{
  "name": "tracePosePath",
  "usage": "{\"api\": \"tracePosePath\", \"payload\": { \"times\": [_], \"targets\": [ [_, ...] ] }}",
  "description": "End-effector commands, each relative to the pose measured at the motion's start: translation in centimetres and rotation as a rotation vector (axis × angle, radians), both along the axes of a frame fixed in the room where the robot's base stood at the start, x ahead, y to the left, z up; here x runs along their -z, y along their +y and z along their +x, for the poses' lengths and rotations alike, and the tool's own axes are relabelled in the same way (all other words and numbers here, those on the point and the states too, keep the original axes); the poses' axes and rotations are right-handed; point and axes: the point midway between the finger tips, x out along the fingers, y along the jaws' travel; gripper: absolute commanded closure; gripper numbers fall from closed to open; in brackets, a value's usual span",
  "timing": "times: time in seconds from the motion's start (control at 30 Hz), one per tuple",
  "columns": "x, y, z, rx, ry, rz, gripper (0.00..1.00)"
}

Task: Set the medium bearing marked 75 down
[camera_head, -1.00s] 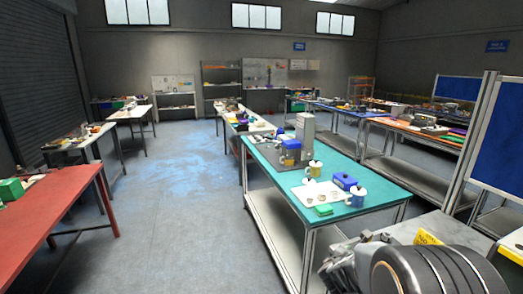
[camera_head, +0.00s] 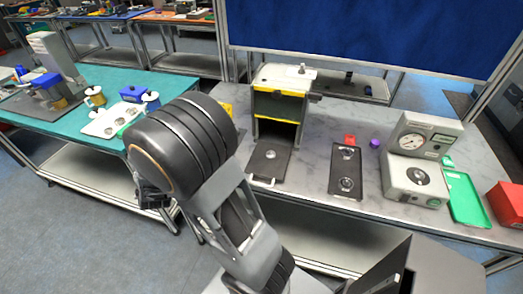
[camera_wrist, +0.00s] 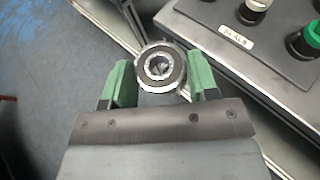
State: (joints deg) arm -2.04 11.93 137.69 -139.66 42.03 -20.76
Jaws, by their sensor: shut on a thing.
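My gripper (camera_wrist: 161,78) is shut on a round metal bearing (camera_wrist: 160,83), held between its two green finger pads in the wrist view. The bearing's ring face and open bore point towards the camera, and it is off any surface, with floor and the edge of a bench behind it. I cannot read a 75 on it. In the head view my arm stands in the foreground left of the grey bench, and its end hides the bearing.
A yellow-edged box fixture (camera_head: 280,104), a black tray (camera_head: 346,190) with round metal parts, a gauge device (camera_head: 419,145), a green tray (camera_head: 467,198) and a red bin (camera_head: 507,203) stand on the grey bench (camera_head: 310,180). A teal table (camera_head: 70,132) is left. A knobbed panel (camera_wrist: 225,45) is close right.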

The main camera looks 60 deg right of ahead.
Motion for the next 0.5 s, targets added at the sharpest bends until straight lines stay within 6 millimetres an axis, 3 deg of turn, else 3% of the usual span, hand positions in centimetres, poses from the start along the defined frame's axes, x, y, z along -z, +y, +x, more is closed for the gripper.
{"api": "tracePosePath", "payload": {
  "times": [0.03,0.13,0.27,0.4,0.5],
  "targets": [
    [-0.5,-2.4,0.2,0.087,-0.005,0.001,0.74],
    [-1.7,-7.2,0.0,0.285,-0.006,0.002,0.74],
    [-3.3,-13.3,-1.7,0.575,-0.007,0.001,0.74],
    [-4.7,-19.0,-5.5,0.931,-0.003,-0.001,0.74],
    [-5.3,-21.6,-8.9,1.198,0.0,0.0,0.74]
  ]
}}
